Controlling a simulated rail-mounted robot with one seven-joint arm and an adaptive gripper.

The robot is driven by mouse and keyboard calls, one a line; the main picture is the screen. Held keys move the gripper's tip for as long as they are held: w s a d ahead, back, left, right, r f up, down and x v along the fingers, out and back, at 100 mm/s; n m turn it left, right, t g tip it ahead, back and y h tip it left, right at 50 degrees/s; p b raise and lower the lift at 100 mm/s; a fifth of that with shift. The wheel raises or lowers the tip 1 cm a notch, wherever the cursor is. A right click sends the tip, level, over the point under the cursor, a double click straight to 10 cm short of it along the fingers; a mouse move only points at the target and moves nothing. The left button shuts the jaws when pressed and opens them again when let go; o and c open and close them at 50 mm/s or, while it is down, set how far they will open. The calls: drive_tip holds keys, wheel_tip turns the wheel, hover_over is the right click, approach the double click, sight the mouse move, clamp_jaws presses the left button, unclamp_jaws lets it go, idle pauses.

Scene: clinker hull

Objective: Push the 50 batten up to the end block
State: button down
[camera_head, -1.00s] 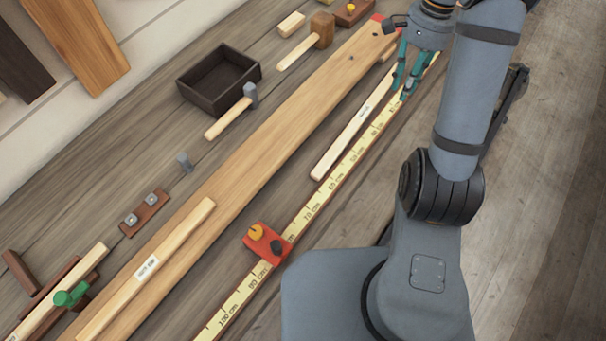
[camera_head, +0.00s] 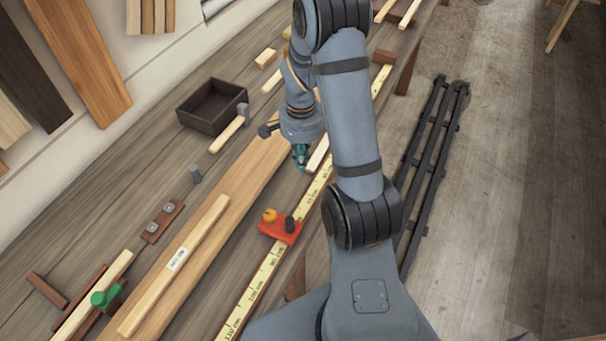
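A pale batten (camera_head: 317,156) lies beside the yellow measuring tape strip (camera_head: 265,277). Only its near end shows; my arm hides the rest and any label on it. My gripper (camera_head: 300,163), with teal fingers, is low at that near end, just left of it. I cannot tell whether they touch, or whether the fingers are open. Another labelled batten (camera_head: 190,248) lies on the long plank (camera_head: 236,183); its label is too small to read. A brown block (camera_head: 383,57) stands at the far end of the tape; I cannot tell whether it is the end block.
A red stop with a yellow knob (camera_head: 280,227) sits on the tape, nearer than my gripper. A batten with a green clamp (camera_head: 105,297) is at lower left.

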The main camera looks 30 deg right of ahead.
sight(300, 189)
drive_tip(key=shift+s+a+f+p, duration=0.15)
drive_tip(key=shift+s+a+f, duration=0.15)
drive_tip(key=shift+f, duration=0.25)
drive_tip(key=shift+s+a+f+p, duration=0.2)
drive_tip(key=shift+a+f, duration=0.2)
drive_tip(key=shift+f, duration=0.15)
drive_tip(key=f, duration=0.2)
drive_tip(key=f+p, duration=0.1)
drive_tip(key=f, duration=0.3)
drive_tip(key=shift+w+d+f, duration=0.2)
drive_tip(key=shift+d+f, duration=0.1)
drive_tip(key=shift+f, duration=0.05)
drive_tip(key=w+d+p, duration=0.2)
drive_tip(key=shift+d+r+p, duration=0.2)
drive_tip(key=shift+d+p, duration=0.05)
drive_tip(key=shift+p, duration=0.1)
drive_tip(key=shift+w+d+f, duration=0.15)
drive_tip(key=shift+w+d, duration=0.05)
drive_tip(key=shift+d, duration=0.2)
drive_tip(key=shift+a, duration=0.15)
